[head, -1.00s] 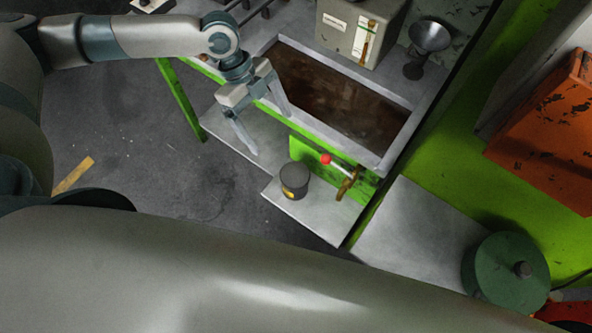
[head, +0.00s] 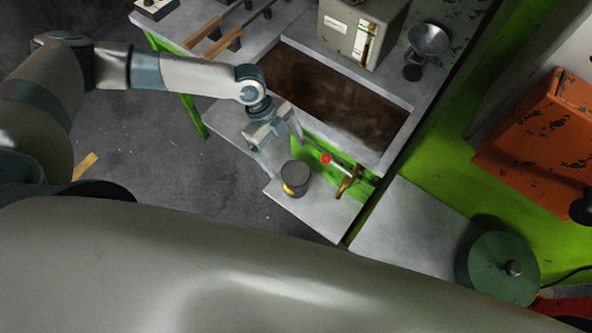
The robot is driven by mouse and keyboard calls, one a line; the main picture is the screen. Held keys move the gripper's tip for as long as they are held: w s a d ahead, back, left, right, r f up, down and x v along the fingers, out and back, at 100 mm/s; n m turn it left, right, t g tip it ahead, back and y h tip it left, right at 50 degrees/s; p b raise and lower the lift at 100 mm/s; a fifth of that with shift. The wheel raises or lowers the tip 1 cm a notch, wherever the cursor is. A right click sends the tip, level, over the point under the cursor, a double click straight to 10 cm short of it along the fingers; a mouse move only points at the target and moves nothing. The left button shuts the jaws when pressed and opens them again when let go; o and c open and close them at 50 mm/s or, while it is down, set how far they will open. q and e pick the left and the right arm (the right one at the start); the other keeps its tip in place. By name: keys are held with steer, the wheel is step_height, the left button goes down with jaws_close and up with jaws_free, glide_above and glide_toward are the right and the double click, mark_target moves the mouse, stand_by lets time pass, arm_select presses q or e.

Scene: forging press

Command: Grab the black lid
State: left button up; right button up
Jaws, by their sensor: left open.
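A small dark can with a yellow mark (head: 290,189) stands upright on the low grey shelf (head: 318,212). Its flat, round black lid (head: 296,173) faces up and sits on top of it. My left gripper (head: 290,160) is open and empty. Its two fingers point down toward the can, with the fingertips close to the lid's far and left side in the picture. I cannot tell whether a fingertip touches it. My right gripper does not show.
A red-knobbed lever (head: 327,159) and a brass-coloured handle (head: 348,183) stick out close right of the can. The trough of dark liquid (head: 335,95) lies behind. A green drum (head: 497,268) stands at the lower right. The shelf's front is clear.

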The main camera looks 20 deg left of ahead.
mark_target(295, 172)
arm_select(q)
steer(key=shift+d+f, duration=0.1)
steer(key=shift+f, duration=0.2)
steer(key=shift+f, duration=0.1)
steer(key=shift+p+x, duration=0.75)
steer(key=shift+x, duration=2.1)
steer(key=c, duration=1.2)
